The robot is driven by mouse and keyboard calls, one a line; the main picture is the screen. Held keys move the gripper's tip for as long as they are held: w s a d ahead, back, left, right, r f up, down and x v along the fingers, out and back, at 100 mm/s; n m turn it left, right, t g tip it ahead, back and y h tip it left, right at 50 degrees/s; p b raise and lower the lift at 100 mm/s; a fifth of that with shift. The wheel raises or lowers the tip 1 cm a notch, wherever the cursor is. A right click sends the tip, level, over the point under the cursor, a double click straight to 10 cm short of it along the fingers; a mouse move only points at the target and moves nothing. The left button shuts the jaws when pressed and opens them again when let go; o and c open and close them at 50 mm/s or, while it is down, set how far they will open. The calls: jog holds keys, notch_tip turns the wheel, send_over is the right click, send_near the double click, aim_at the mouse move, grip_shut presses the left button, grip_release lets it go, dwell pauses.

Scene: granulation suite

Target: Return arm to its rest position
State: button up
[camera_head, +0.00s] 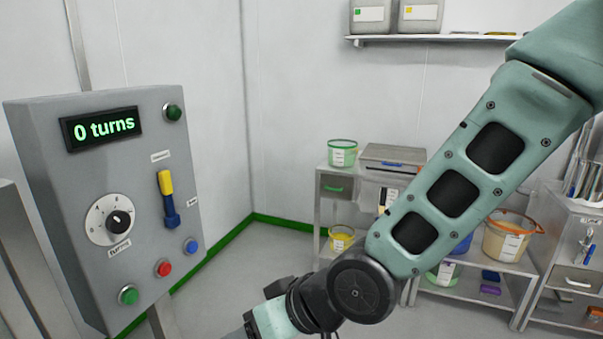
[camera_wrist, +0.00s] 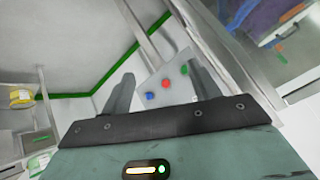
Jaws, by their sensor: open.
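My gripper (camera_wrist: 160,72) shows in the wrist view with its two fingers spread apart and nothing between them. Beyond the fingers, the grey control panel (camera_wrist: 172,70) appears with blue, red and green buttons, at a distance I cannot judge. In the head view my green arm (camera_head: 455,185) reaches from the upper right down to a dark joint at the bottom centre. The gripper's fingers are outside the head view. The control panel (camera_head: 65,215) stands at the left, its display (camera_head: 102,128) reading "0 turns".
The panel carries a black dial (camera_head: 119,223), a yellow-and-blue lever (camera_head: 167,198) and several buttons. Behind the arm stand metal benches with tubs, including an orange-rimmed tub (camera_head: 507,240). A wall shelf (camera_head: 440,38) holds containers. Floor between panel and benches looks clear.

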jog(key=s+d+r+g+h, duration=0.1)
jog(key=s+d+h, duration=0.3)
jog(key=d, duration=0.6)
jog(key=s+d+r+g+h, duration=0.2)
jog(key=s+d+h, duration=0.2)
jog(key=s+d, duration=0.4)
jog(key=d, duration=0.3)
